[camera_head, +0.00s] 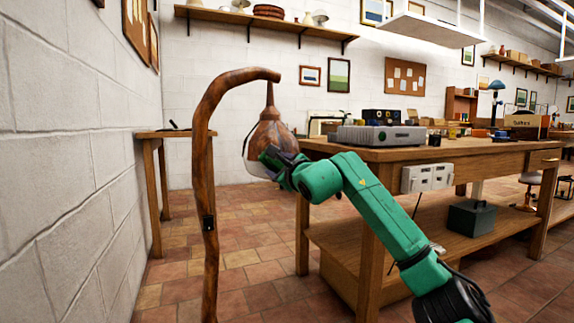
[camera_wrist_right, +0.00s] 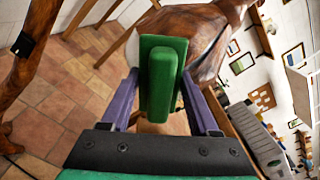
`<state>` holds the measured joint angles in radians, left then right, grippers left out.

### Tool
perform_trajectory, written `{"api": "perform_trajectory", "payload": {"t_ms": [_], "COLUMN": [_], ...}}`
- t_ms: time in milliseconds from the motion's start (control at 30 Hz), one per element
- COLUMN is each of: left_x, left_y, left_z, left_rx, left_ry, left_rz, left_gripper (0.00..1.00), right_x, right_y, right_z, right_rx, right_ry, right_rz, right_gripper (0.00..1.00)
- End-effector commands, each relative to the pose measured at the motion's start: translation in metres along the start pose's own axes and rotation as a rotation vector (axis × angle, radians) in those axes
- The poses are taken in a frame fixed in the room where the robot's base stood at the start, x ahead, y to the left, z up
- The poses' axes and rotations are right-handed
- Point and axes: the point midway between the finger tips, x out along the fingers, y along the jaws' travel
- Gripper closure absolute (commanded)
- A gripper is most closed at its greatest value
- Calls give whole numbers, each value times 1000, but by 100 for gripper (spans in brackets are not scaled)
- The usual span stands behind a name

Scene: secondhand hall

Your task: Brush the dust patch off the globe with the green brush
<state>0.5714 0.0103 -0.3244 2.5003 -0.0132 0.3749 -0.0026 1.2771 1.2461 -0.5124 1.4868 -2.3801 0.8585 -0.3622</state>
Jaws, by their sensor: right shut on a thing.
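The globe (camera_head: 271,133) is a brown, wood-toned, drop-shaped body that hangs from the hooked top of a tall curved wooden stand (camera_head: 204,150). It also shows behind the brush in the right wrist view (camera_wrist_right: 205,30). My right gripper (camera_head: 272,158) is at the globe's lower front. Its purple fingers (camera_wrist_right: 160,90) are shut on the green brush (camera_wrist_right: 162,70). The brush overlaps the globe in view; I cannot tell whether they touch. I cannot make out the dust patch. My left gripper is not in view.
A wooden workbench (camera_head: 440,153) with a grey device (camera_head: 380,135) on top stands to the right, close behind my right arm. A small side table (camera_head: 158,134) stands by the left brick wall (camera_head: 65,150). Tiled floor (camera_head: 250,255) lies open between stand and bench.

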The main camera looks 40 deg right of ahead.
Motion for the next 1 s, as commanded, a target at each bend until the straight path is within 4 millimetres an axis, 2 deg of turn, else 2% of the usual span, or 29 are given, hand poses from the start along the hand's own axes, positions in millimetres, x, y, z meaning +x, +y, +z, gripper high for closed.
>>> {"api": "perform_trajectory", "payload": {"t_ms": [100,433,800,1000], "left_x": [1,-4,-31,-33], "left_y": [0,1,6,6], "left_z": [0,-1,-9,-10], "left_rx": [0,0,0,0], "left_ry": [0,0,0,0], "left_rz": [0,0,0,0], "left_gripper": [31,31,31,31], "right_x": [-1,-5,-50,-62], "right_y": [6,7,8,6], "right_z": [7,6,4,7], "right_rx": [0,0,-1,0], "right_ry": [-3,-1,-2,-1], "right_rz": [0,-2,-4,-2], "right_gripper": [100,100,100,100]}}
